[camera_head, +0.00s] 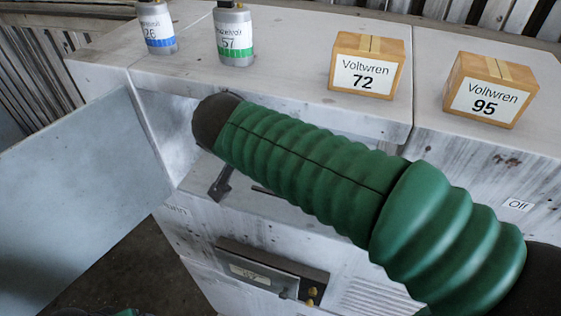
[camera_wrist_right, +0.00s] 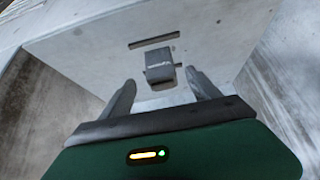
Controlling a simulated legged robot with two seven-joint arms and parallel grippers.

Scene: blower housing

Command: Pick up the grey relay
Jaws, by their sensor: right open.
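In the right wrist view a small grey block, which looks like the grey relay (camera_wrist_right: 159,66), sits on a pale grey surface inside the housing. My right gripper (camera_wrist_right: 159,92) is open, with one finger to each side in the picture and the block just beyond the fingertips. I see no contact. In the head view my green right arm crosses in front of the housing's open compartment; the relay cannot be made out there. My left gripper is not in view.
A housing door (camera_head: 80,190) stands open at the left. On the housing top are a blue-banded canister (camera_head: 157,27), a green-banded canister (camera_head: 233,35), a Voltwren 72 box (camera_head: 366,65) and a Voltwren 95 box (camera_head: 490,89). A dark slot (camera_wrist_right: 154,41) lies beyond the relay.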

